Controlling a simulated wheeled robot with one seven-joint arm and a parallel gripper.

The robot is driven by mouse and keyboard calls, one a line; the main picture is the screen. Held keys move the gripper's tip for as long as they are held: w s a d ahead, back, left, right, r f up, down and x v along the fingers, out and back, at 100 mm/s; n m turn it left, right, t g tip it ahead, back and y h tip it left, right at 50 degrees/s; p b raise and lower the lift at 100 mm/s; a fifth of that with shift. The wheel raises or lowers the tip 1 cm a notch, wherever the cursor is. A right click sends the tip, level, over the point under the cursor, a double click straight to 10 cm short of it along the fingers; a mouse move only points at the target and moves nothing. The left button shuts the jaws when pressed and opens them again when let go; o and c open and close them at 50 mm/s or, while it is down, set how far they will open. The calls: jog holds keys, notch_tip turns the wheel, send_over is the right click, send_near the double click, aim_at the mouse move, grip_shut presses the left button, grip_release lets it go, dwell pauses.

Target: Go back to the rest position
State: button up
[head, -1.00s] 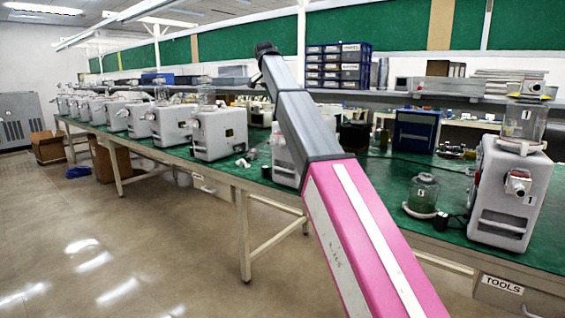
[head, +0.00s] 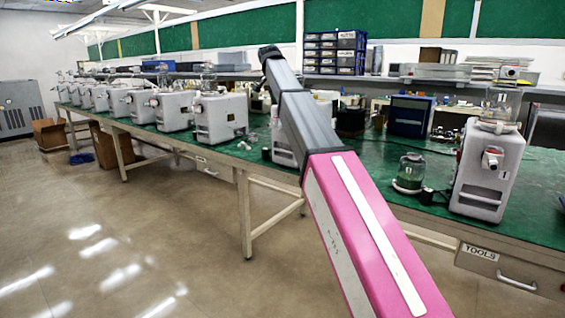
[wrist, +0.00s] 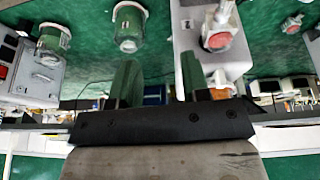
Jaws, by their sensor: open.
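My gripper (wrist: 156,82) shows in the wrist view with its two fingers apart and nothing between them. My arm, pink and grey, reaches up and away across the middle of the head view. Its dark far end is above the bench in the picture, and the fingers cannot be made out there. A white canister pump (head: 488,170) with a clear jar on top stands upright on the green bench top (head: 345,165) at the right. A green-tinted glass jar (head: 410,172) stands to its left. A similar glass jar (wrist: 129,28) appears beyond the fingers in the wrist view.
A row of white pumps (head: 221,118) runs along the bench to the far left. A blue box (head: 409,117) stands farther back. A drawer marked TOOLS (head: 495,270) is under the front edge at right.

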jog(key=s+d+f+n+g, duration=0.1)
jog(key=s+d+f, duration=0.3)
jog(key=f, duration=0.8)
jog(key=s+d+f+n, duration=0.2)
jog(key=s+d+f, duration=0.1)
jog(key=f, duration=0.8)
jog(key=s+d+f+n+g, duration=0.1)
jog(key=s+d+f, duration=0.3)
jog(key=f, duration=0.8)
jog(key=s+d+f+n+y, duration=0.1)
jog(key=s+d+f, duration=0.2)
jog(key=s+f, duration=0.5)
jog(key=s+d+f+n, duration=0.1)
jog(key=s+d+f, duration=0.2)
jog(key=s+f, duration=0.5)
jog(key=s+d+f+n+g+y, duration=0.1)
jog(key=s+d+f, duration=0.2)
jog(key=s+f, duration=0.5)
jog(key=shift+s+f+y, duration=0.3)
jog(key=shift+s, duration=0.45)
